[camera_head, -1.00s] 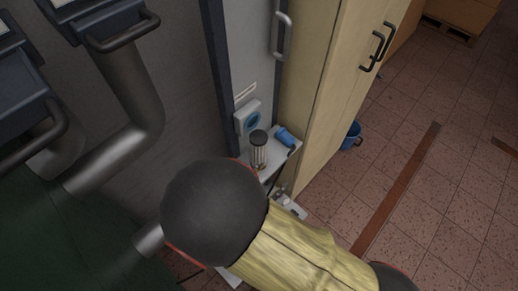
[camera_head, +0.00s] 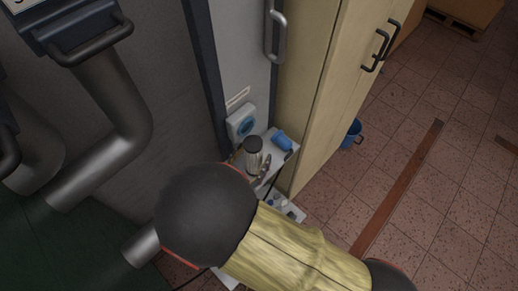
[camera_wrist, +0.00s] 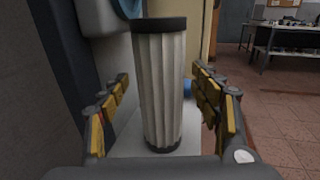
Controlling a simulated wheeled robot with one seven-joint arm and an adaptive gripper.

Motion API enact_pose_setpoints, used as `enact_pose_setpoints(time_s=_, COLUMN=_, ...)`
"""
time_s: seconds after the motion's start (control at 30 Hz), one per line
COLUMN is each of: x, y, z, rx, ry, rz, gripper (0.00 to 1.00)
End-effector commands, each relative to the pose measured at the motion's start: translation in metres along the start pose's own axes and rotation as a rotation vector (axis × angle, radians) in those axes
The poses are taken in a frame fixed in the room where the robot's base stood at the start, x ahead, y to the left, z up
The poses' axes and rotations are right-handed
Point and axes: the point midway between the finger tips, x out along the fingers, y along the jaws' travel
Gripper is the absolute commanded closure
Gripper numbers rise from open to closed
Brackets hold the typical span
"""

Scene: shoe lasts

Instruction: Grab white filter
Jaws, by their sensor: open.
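The white filter (camera_wrist: 159,85) is a pleated upright cylinder with black end caps. In the wrist view it stands between the open fingers of my gripper (camera_wrist: 162,105), with a gap on each side. In the head view the filter (camera_head: 253,153) stands on a small white shelf (camera_head: 291,154) beside the tall cabinet. Part of my gripper (camera_head: 264,166) shows next to the filter there. My arm hides much of the gripper and the near part of the shelf.
A blue cup-like object (camera_head: 281,142) lies on the shelf right of the filter. A white box with a blue round face (camera_head: 241,122) is on the wall behind. The beige cabinet (camera_head: 322,90) rises close on the right. A blue bucket (camera_head: 352,135) stands on the tiled floor.

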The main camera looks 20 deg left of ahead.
Motion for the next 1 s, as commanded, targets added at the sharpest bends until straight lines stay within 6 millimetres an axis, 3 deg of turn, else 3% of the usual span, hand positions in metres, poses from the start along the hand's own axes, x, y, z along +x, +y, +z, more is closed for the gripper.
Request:
enact_pose_setpoints(time_s=0.3, x=0.0004, y=-0.0002, z=0.0003, rx=0.0, ry=0.0, rz=0.005, gripper=0.37)
enact_pose_setpoints(time_s=1.0, x=0.0004, y=-0.0002, z=0.0001, rx=0.0, ry=0.0, rz=0.005, gripper=0.77)
